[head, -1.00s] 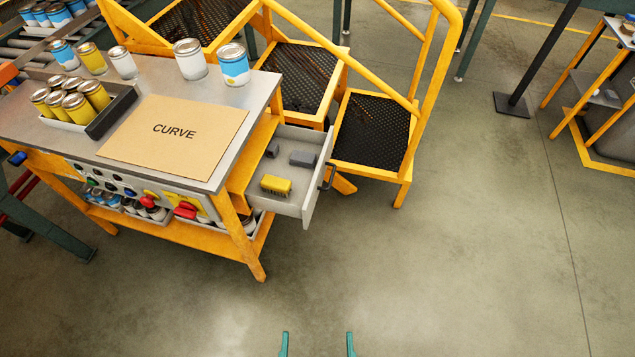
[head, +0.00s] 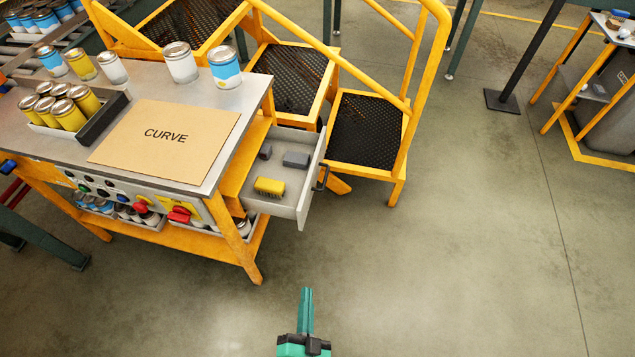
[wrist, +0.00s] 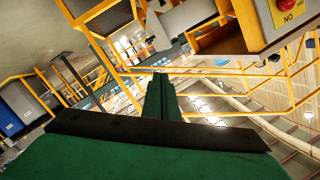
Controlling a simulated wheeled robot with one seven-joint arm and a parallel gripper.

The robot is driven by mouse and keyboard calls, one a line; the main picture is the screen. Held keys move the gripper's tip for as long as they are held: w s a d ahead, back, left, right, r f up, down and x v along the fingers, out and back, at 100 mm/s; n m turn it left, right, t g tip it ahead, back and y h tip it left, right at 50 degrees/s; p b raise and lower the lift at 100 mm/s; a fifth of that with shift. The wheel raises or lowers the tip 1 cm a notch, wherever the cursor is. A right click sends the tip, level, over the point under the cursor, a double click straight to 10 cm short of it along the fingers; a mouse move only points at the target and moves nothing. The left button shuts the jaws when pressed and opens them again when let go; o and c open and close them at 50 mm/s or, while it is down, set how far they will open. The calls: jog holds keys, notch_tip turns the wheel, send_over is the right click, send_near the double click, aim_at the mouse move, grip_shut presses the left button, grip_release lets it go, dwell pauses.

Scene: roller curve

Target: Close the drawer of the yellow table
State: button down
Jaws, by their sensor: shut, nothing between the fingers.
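The yellow table (head: 204,240) stands at the left of the head view with a grey top. Its grey drawer (head: 284,204) is open and sticks out from the table's right end, with a dark handle (head: 322,178) on its front. A yellow brush-like block (head: 269,187) and two small grey blocks (head: 295,160) lie in the drawer. My green gripper (head: 307,292) is shut and empty, in front of the drawer over the floor and apart from it. The gripper's closed fingers (wrist: 160,90) also show in the wrist view, which is tilted.
A yellow step platform (head: 362,135) stands just behind and right of the drawer. Paint cans (head: 180,63), a can tray (head: 104,115) and a "CURVE" board (head: 165,140) sit on the table top. The floor (head: 450,260) at the right and front is clear.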

jog(key=w+d+f+m, duration=0.2)
jog(key=w+d+m, duration=0.1)
jog(key=w, duration=0.7)
jog(key=w+d+f+m+t, duration=0.15)
jog(key=w+m, duration=0.25)
jog(key=w, duration=0.6)
jog(key=w+d+f+m, duration=0.2)
jog(key=w+d+m, duration=0.1)
jog(key=w, duration=0.8)
jog(key=shift+w+a, duration=0.55)
jog(key=shift+w, duration=1.15)
jog(key=shift+w+a, duration=0.5)
jog(key=shift+w, duration=1.25)
jog(key=shift+w+a, duration=0.55)
jog(key=shift+w, duration=1.15)
jog(key=shift+w+a, duration=0.1)
jog(key=shift+w, duration=0.05)
